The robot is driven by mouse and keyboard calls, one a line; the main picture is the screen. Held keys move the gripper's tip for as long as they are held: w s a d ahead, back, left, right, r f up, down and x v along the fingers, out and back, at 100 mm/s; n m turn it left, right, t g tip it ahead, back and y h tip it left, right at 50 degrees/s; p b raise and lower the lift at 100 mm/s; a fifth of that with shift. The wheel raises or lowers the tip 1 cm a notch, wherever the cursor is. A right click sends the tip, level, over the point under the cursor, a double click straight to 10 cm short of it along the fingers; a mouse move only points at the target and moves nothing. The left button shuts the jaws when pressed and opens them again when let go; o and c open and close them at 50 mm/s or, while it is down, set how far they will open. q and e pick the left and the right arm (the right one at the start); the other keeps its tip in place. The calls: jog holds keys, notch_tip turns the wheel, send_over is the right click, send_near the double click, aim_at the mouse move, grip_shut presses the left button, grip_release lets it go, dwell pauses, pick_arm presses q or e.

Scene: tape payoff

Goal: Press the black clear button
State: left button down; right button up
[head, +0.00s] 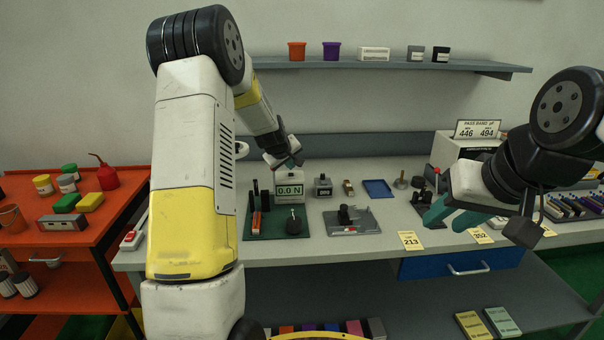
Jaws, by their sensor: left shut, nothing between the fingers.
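A pale gauge box with a green display reading 0.0 N (289,190) stands at the back of a dark green base (262,228) on the bench. My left gripper (297,162) is shut and empty, just above and in front of the top of this box. Its dark wrist and fingers cover part of the box top. I cannot make out a black clear button for certain; it may be hidden or too small. My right gripper (452,217), with teal fingers apart, is open and empty over the right part of the bench.
Black posts and an orange piece (256,222) stand left of the display. A grey plate fixture (352,221), a small weight (323,186) and a blue tray (378,188) lie to the right. An orange cart (110,215) is at left; a shelf (390,65) hangs above.

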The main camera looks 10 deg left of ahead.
pick_arm(q)
jog(key=shift+r, duration=2.5)
